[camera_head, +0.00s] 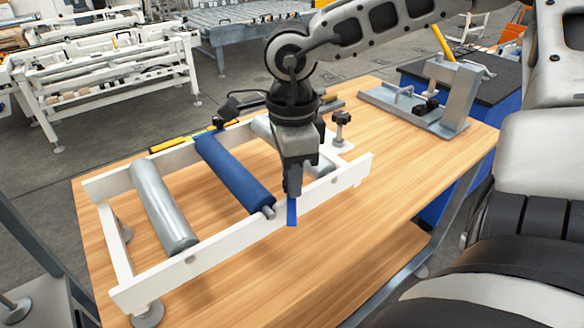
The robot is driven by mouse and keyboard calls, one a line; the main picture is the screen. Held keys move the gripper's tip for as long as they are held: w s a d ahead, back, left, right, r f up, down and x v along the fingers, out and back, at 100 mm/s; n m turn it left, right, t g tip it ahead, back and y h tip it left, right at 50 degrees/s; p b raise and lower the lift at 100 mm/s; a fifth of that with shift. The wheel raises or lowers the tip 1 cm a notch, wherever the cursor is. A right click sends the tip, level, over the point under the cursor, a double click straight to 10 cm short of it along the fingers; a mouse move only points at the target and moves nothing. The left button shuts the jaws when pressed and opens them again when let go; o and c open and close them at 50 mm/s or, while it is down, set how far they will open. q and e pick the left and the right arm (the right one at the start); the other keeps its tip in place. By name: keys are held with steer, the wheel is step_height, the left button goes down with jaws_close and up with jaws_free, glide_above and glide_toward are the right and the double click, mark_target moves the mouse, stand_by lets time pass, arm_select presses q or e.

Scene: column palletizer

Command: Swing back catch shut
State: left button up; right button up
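A white roller frame (225,237) stands on the wooden table. It holds a grey roller (162,205), a blue roller (235,173) lying slantwise with its near end at the front rail, and another grey roller partly hidden behind my gripper. My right gripper (292,192) points down at the frame's front rail, just right of the blue roller's near end. A small blue tab (292,212), possibly the catch, shows right at the fingertips. The fingers are seen edge-on, so I cannot tell whether they grip it. My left gripper is out of view.
A grey metal fixture (425,100) stands at the table's back right. A black clamp-like part (240,105) is behind the frame. The wooden tabletop (395,150) is clear right of the frame. White conveyor racks (105,75) stand behind.

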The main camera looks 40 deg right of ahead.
steer(key=c, duration=0.3)
steer(key=m+b, duration=0.1)
steer(key=b, duration=0.2)
steer(key=shift+f, duration=0.3)
steer(key=m+b, duration=0.1)
steer(key=b, duration=0.1)
steer(key=shift+m+b, duration=0.3)
steer(key=shift+m, duration=0.1)
steer(key=shift+m+b, duration=0.4)
steer(key=shift+b, duration=0.15)
steer(key=m+b, duration=0.3)
steer(key=shift+r, duration=0.1)
steer(key=shift+r+m+b, duration=0.15)
steer(key=shift+m+b, duration=1)
steer(key=shift+m, duration=0.25)
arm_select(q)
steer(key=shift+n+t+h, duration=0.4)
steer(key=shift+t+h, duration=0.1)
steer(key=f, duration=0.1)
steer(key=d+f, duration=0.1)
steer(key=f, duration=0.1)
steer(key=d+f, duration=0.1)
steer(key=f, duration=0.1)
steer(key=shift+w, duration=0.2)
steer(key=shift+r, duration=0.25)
arm_select(e)
steer(key=shift+r+m, duration=0.1)
steer(key=shift+m, duration=0.2)
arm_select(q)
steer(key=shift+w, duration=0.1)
